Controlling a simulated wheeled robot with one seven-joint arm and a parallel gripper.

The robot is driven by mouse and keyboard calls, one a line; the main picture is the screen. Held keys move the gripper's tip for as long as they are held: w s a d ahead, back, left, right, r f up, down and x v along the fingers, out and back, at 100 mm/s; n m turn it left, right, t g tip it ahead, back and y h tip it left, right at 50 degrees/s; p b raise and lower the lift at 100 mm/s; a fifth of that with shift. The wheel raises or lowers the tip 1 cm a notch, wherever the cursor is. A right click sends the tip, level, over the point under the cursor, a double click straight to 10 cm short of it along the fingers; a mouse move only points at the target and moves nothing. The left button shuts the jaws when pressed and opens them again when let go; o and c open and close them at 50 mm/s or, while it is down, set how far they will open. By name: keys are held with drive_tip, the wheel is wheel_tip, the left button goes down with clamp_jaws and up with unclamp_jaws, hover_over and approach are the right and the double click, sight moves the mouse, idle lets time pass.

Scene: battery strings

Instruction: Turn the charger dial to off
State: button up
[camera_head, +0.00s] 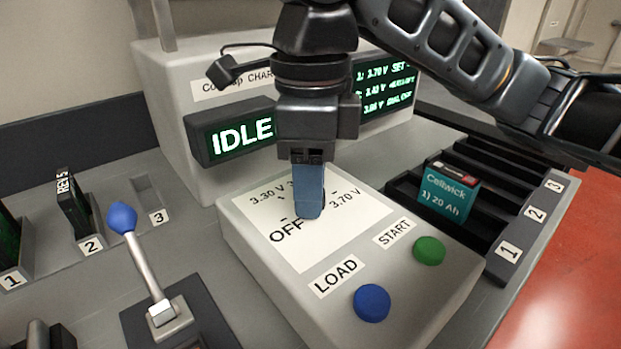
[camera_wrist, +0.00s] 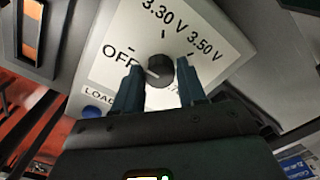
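The charger dial (camera_wrist: 160,72) is a small dark round knob on a white label in the wrist view. Its pale pointer mark is on the side facing the OFF print. My gripper (camera_wrist: 158,80) has one blue finger on each side of the dial, with what look like narrow gaps; firm contact cannot be told. In the head view my gripper (camera_head: 308,212) points down onto the charger's label (camera_head: 345,222), hiding the dial. The OFF print (camera_head: 286,231) shows beside the fingers. The charger screen (camera_head: 240,134) reads IDLE.
A blue LOAD button (camera_head: 371,303) and a green START button (camera_head: 429,250) stand on the same sloping panel. A teal battery (camera_head: 448,192) sits in the black slotted rack at right.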

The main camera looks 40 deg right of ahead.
drive_tip(key=o, duration=0.3)
drive_tip(key=shift+o, duration=0.2)
drive_tip(key=shift+r+p, duration=0.75)
drive_tip(key=shift+r, duration=3.15)
